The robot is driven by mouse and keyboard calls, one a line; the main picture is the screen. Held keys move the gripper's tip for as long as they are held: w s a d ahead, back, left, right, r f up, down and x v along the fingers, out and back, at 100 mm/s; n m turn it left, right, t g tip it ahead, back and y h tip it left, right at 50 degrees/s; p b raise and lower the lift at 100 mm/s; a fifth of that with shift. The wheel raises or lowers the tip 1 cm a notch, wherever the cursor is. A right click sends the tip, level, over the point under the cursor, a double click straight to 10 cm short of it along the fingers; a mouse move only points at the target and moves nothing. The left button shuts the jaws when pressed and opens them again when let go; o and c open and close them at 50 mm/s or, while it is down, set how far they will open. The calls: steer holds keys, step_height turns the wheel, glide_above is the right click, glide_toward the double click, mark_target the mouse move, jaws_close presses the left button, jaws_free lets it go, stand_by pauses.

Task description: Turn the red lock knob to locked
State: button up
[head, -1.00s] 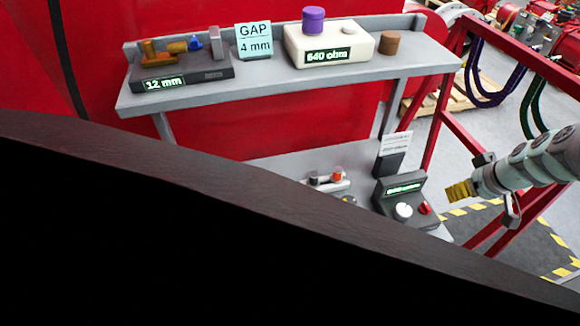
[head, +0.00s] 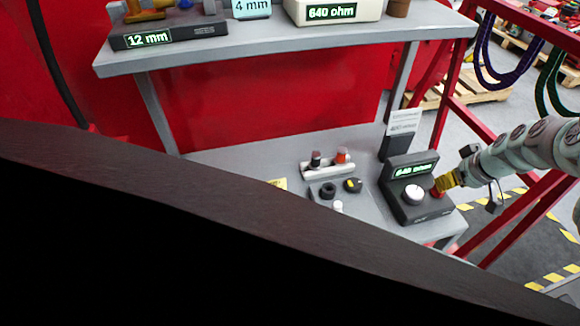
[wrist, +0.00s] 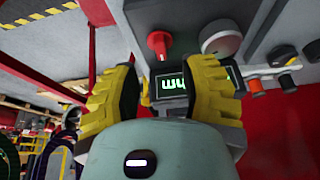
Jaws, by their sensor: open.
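The red lock knob (head: 437,192) is on the sloped front of a dark grey box (head: 408,213), right of a white knob (head: 413,193). In the head view, my gripper (head: 447,182) partly covers it from the right. In the wrist view, the red knob (wrist: 159,45) has a pale mark on its face and lies beyond the gap between the yellow ridged fingers of my gripper (wrist: 160,85). The fingers stand apart with nothing between them. Contact with the knob is not visible. The box's lit display (wrist: 175,87) is partly hidden by a finger.
The box stands at the right end of a low grey shelf (head: 235,165), with a sign (head: 402,125) behind it. Left of it are a small rack (head: 328,168) and loose knobs. A red rail (head: 525,225) runs beside my arm. An upper shelf (head: 270,52) holds other instruments.

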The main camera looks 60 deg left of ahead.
steer(key=x, duration=0.3)
steer(key=shift+s+a, duration=0.1)
steer(key=shift+a, duration=0.05)
steer(key=shift+a+f+b, duration=0.25)
steer(key=shift+f+b, duration=0.2)
steer(key=shift+f, duration=0.5)
jaws_close()
